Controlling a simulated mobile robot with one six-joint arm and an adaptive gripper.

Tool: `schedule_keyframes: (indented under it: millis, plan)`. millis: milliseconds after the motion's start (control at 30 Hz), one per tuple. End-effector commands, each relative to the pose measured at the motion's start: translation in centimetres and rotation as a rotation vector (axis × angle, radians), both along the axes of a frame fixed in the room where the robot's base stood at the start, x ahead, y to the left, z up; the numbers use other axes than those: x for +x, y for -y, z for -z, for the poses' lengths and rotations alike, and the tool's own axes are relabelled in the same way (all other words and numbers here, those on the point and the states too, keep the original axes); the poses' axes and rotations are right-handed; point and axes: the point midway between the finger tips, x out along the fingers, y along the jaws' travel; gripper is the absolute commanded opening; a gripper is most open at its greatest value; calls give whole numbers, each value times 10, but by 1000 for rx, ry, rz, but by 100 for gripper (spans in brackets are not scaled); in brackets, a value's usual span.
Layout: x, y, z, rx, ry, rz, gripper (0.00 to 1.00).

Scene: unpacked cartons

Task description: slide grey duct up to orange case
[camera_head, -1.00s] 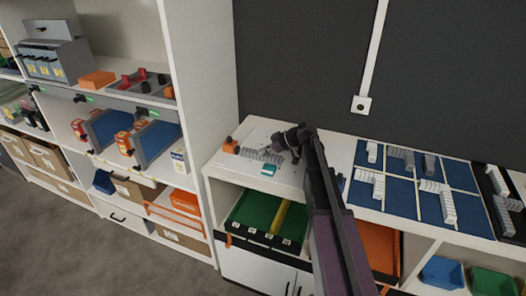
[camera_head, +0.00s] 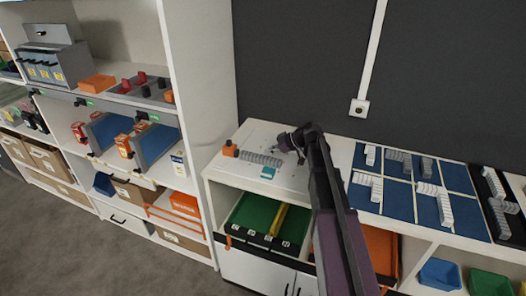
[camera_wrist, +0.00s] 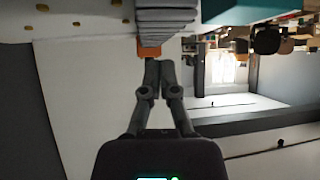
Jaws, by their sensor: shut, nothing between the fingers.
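The grey ribbed duct (camera_head: 260,158) lies on the white top of the low cabinet. Its left end is at or very near the orange case (camera_head: 230,149); I cannot tell whether they touch. My gripper (camera_head: 300,160) is shut and empty, just right of the duct's right end, with a small gap in the head view. In the wrist view my shut fingertips (camera_wrist: 159,62) point at the duct (camera_wrist: 168,18), and an orange part of the case (camera_wrist: 149,52) shows beyond it.
A small teal box (camera_head: 267,173) stands in front of the duct, near the cabinet's front edge. Blue panels with grey duct pieces (camera_head: 398,190) lie to the right. A tall white shelf (camera_head: 205,110) rises on the left, and a dark wall stands behind.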

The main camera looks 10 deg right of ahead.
Motion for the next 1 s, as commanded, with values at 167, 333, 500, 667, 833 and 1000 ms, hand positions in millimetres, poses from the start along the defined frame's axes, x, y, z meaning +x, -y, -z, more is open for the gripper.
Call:
schedule_keyframes:
  millis: [167,333,500,667,833,1000]
  plan:
    - [-12,29,0,0,0,3,0]
    - [-22,55,0,0,-1,3,0]
    - [-29,74,0,0,0,1,0]
    - [-34,84,0,1,-1,0,0]
    - [-35,88,0,1,-1,0,0]
    - [-35,88,0,1,-1,0,0]
